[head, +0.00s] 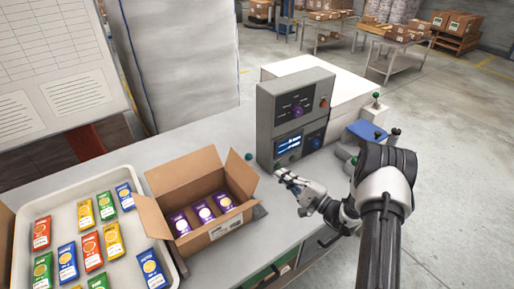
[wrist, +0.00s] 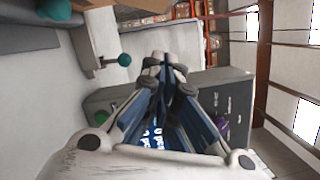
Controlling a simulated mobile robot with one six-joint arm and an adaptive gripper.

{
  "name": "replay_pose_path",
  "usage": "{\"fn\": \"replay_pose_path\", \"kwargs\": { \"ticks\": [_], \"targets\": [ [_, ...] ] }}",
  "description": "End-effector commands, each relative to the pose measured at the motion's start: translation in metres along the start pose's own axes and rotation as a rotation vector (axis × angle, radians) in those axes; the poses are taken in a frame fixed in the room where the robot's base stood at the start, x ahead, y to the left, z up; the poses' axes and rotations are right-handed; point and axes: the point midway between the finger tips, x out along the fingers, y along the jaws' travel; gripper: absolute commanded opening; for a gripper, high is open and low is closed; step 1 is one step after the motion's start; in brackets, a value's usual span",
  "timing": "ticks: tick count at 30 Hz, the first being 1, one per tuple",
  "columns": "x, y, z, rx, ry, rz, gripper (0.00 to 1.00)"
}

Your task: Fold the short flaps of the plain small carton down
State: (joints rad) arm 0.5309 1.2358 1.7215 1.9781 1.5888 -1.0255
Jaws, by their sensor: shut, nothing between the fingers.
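The plain small carton (head: 213,239) stands open on the bench in the head view, with several purple packs (head: 203,211) inside. Its back long flap (head: 182,170) stands up. The short flap at its left (head: 152,216) and the short flap at its right (head: 241,171) also stand up, leaning outward. My gripper (head: 281,173) is shut and empty, right of the carton and apart from it, in front of the grey control box. In the wrist view its fingertips (wrist: 164,57) are together. The carton cannot be made out in the wrist view.
A white tray (head: 20,218) of coloured packs stands left of the carton. The grey control box (head: 283,112) with a screen and knobs stands behind my gripper. Bare bench (head: 262,228) lies right of the carton. A green-knobbed post (wrist: 124,60) shows in the wrist view.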

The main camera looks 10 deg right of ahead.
Motion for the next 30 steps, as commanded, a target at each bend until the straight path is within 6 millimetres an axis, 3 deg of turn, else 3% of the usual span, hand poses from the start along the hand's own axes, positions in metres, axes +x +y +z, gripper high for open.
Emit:
{"fn": "replay_pose_path", "kwargs": {
  "ticks": [1, 8, 13, 17, 27, 30],
  "targets": [
    [-0.002, -0.007, 0.002, 0.008, 0.003, 0.000, 0.00],
    [-0.010, 0.003, -0.003, 0.015, 0.001, -0.005, 0.00],
    [-0.002, 0.006, -0.004, 0.015, -0.001, -0.005, 0.00],
    [0.018, 0.007, -0.003, 0.013, -0.004, -0.004, 0.00],
    [0.090, 0.006, -0.003, 0.014, -0.004, -0.005, 0.00],
    [0.095, 0.004, 0.013, 0.018, -0.001, -0.004, 0.00]
  ]
}}
